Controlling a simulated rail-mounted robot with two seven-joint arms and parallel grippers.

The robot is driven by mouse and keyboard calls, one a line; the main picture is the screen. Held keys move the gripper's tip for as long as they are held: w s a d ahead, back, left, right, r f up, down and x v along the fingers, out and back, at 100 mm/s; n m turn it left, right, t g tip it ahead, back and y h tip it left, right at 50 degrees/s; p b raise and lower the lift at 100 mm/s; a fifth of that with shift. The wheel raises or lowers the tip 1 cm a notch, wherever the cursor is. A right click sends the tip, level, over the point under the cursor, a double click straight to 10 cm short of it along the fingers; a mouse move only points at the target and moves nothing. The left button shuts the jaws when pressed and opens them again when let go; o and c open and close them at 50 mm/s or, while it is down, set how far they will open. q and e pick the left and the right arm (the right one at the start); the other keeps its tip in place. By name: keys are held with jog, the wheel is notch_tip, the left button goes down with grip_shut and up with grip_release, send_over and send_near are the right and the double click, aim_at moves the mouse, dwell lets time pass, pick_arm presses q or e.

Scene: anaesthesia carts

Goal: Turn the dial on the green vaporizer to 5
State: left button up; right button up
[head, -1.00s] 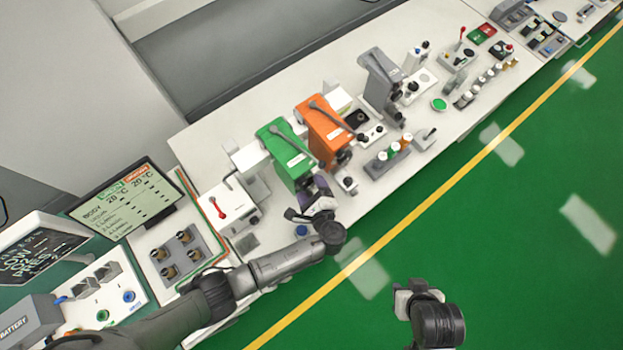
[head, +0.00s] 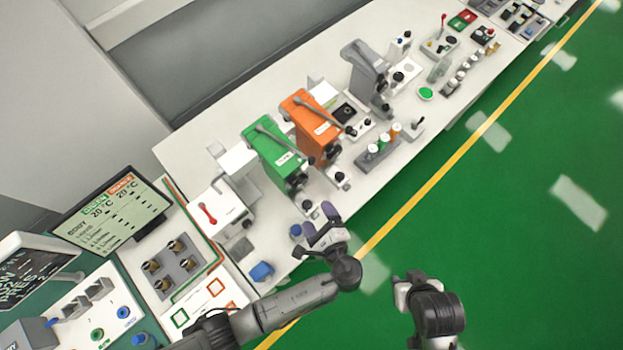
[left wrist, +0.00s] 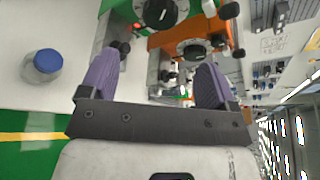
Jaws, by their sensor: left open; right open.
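The green vaporizer (head: 268,148) stands on the white bench, left of the orange one. Its black dial (head: 297,181) faces the bench's front edge. In the left wrist view a black dial with white marks (left wrist: 160,12) shows at the top, next to green housing; its reading is too small to tell. My left gripper (head: 318,220) is open and empty, with purple fingertips, in front of the green vaporizer and apart from the dial. In the left wrist view its fingers (left wrist: 155,85) are spread below the dial. My right gripper (head: 402,287) is over the green floor, away from the bench.
The orange vaporizer (head: 312,128) stands close on the right, its dial (left wrist: 192,50) near my left fingers in the wrist view. A blue-capped jar (left wrist: 42,66) stands at left. A grey vaporizer (head: 366,72) is further right. The floor in front is clear.

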pick_arm(q)
jog(key=shift+v, duration=1.45)
jog(key=shift+c, duration=0.3)
